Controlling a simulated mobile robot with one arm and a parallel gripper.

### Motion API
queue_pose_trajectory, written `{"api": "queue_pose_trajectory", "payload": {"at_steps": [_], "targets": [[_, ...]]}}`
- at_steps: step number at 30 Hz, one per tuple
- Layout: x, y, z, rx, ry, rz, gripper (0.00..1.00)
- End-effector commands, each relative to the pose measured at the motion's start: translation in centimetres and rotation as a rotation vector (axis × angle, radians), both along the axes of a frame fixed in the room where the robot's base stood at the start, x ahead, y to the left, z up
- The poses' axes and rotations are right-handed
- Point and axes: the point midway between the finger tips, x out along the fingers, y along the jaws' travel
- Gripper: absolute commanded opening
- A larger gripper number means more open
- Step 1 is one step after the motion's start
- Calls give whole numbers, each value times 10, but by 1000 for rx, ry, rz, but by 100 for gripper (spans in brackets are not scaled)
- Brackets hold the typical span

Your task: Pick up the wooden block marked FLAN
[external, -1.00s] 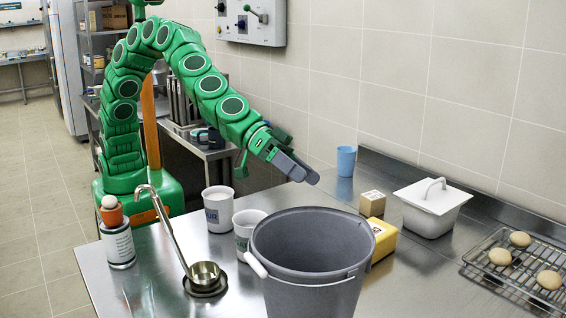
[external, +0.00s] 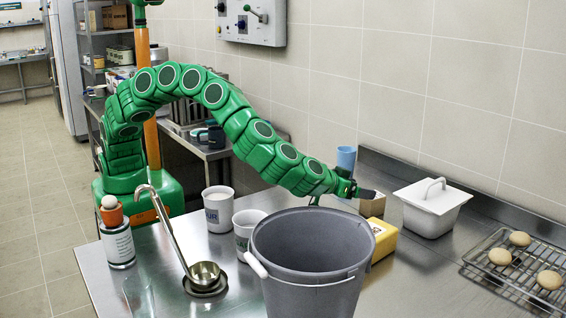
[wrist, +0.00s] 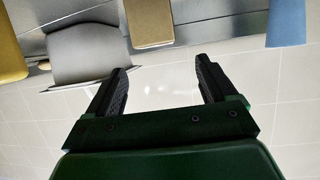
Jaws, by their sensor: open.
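A small tan wooden block (external: 373,206) stands on the steel counter behind a yellow box; any writing on it is too small to read. My gripper (external: 367,193) is at the block's upper edge in the external view and partly covers it. In the wrist view the block (wrist: 150,22) shows at the top, ahead of the fingertips and roughly in line with the gap between them. My gripper (wrist: 161,68) is open there, with nothing between its fingers.
The yellow box (external: 384,240) and a grey bucket (external: 310,285) stand in front of the block. A blue cup (external: 346,157) is behind it. A white lidded container (external: 432,212) stands to the right. A rack with buns (external: 520,270) lies farther right.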

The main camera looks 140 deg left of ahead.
Motion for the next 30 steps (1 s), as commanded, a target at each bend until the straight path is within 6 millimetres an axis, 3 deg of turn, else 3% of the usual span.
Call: {"api": "queue_pose_trajectory", "payload": {"at_steps": [14, 30], "targets": [[4, 24, -11, 2, -2, 0, 85], [9, 62, -39, 1, -3, 0, 85]]}}
